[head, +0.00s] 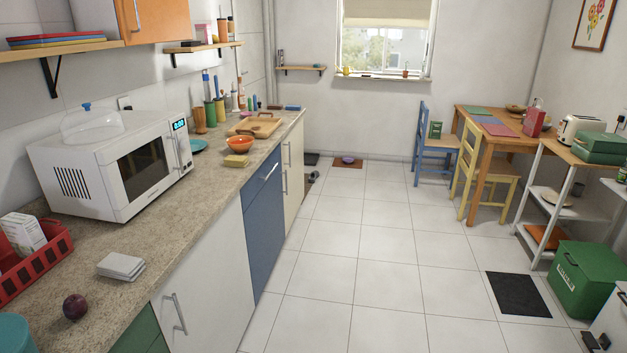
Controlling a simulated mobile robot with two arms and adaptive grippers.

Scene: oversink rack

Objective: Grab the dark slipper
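A small dark shape (313,177) lies on the floor at the foot of the far end of the counter cabinets. It may be the dark slipper, but it is too small and far away to tell for sure. Black parts that look like my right gripper (596,341) show at the bottom right corner, cut off by the frame edge. Whether it is open or shut cannot be told. It is far from the dark shape, with a wide stretch of floor between. My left gripper is not in view.
The counter (215,188) with cabinets runs along the left. The tiled floor (375,240) is clear through the middle. A black mat (517,294), green box (592,280), white shelf (585,205), yellow chair (487,180) and blue chair (434,154) stand or lie on the right.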

